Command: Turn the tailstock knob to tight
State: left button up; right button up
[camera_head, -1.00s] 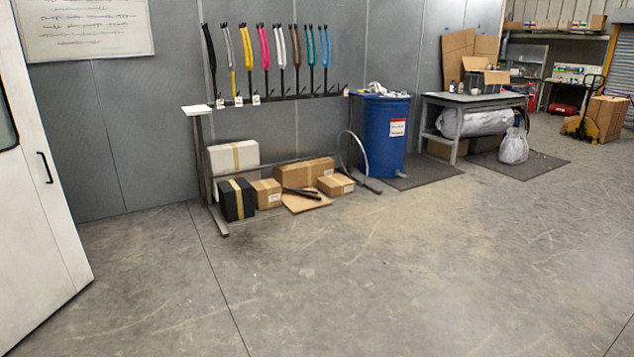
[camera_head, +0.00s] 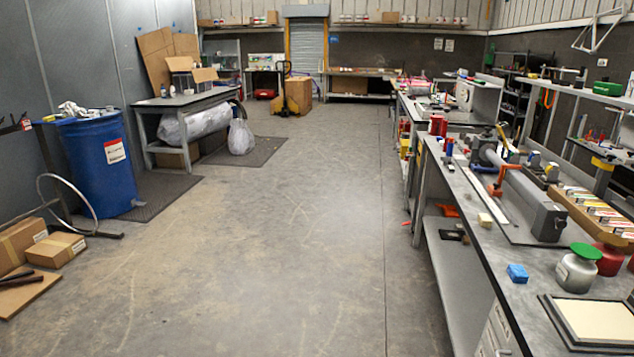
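A long grey fixture (camera_head: 520,195) with a cylindrical body lies along the workbench at the right. A grey block (camera_head: 549,220) sits at its near end, and an orange bracket-like part (camera_head: 501,178) stands at its far part. I cannot tell which part is the tailstock knob, or how it is set, at this distance. Neither of my grippers is in view.
The right workbench (camera_head: 478,232) also holds a blue block (camera_head: 517,273), a green-lidded jar (camera_head: 578,268) and a framed pale panel (camera_head: 598,322). At left stand a blue barrel (camera_head: 100,165), cardboard boxes (camera_head: 55,250) and a grey table (camera_head: 190,100). The middle floor is clear.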

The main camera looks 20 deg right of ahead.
aim_at(560, 223)
jog(key=i+z, duration=0.25)
jog(key=z, duration=0.2)
jog(key=i+z, duration=0.2)
jog(key=z, duration=0.2)
jog(key=i+j+z, duration=0.15)
jog(key=z, duration=0.3)
jog(key=i+j+z, duration=0.25)
jog(key=z, duration=0.2)
jog(key=i+j+z, duration=0.15)
jog(key=z, duration=0.25)
jog(key=i+j+z, duration=0.1)
jog(key=j+z, duration=0.35)
